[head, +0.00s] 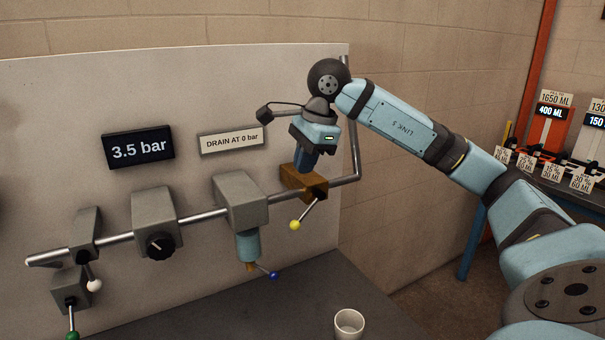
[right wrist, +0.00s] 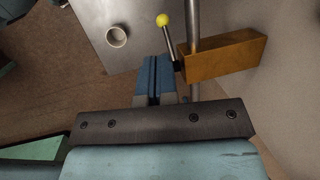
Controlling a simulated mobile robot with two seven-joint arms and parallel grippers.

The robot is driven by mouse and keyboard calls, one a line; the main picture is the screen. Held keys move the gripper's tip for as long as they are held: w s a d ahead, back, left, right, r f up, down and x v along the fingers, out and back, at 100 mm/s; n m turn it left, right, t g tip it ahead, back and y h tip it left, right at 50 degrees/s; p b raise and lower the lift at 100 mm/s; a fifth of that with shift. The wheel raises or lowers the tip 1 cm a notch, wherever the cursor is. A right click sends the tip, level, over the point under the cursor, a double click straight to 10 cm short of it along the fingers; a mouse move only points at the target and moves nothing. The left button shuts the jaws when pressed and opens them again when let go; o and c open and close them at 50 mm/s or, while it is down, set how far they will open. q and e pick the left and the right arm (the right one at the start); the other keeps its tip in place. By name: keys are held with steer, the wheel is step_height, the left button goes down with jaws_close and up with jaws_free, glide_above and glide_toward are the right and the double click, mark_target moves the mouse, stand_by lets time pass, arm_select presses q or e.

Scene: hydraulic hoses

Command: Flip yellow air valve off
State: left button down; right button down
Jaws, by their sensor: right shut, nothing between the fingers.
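The yellow air valve is a brass-brown block (head: 303,180) on the steel pipe, with a lever ending in a yellow ball (head: 295,225) that points down and left in the head view. In the right wrist view the block (right wrist: 222,60) is at the upper right and the yellow ball (right wrist: 162,20) is at the top. My right gripper (head: 305,168) is above and beside the block. Its blue fingers (right wrist: 153,80) are shut and empty, close to the lever's base in the wrist view; I cannot tell if they touch it. My left gripper is not in view.
The panel (head: 60,190) carries a 3.5 bar display (head: 138,151), a drain sign (head: 232,140), a black knob (head: 160,245) and white, green and blue ball levers. A white cup (head: 348,323) stands on the grey table. A shelf with labelled bins is at the right.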

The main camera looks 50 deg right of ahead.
steer(key=n+h, duration=0.1)
steer(key=n, duration=0.5)
steer(key=s+a+n+h, duration=0.1)
steer(key=n, duration=0.5)
steer(key=a+n+t+h, duration=0.1)
steer(key=n, duration=0.5)
steer(key=shift+s+a, duration=0.15)
steer(key=shift+a, duration=0.1)
steer(key=p, duration=0.2)
glide_toward(295, 221)
steer(key=shift+x, duration=3.65)
steer(key=shift+f+b, duration=0.1)
steer(key=shift+b, duration=0.3)
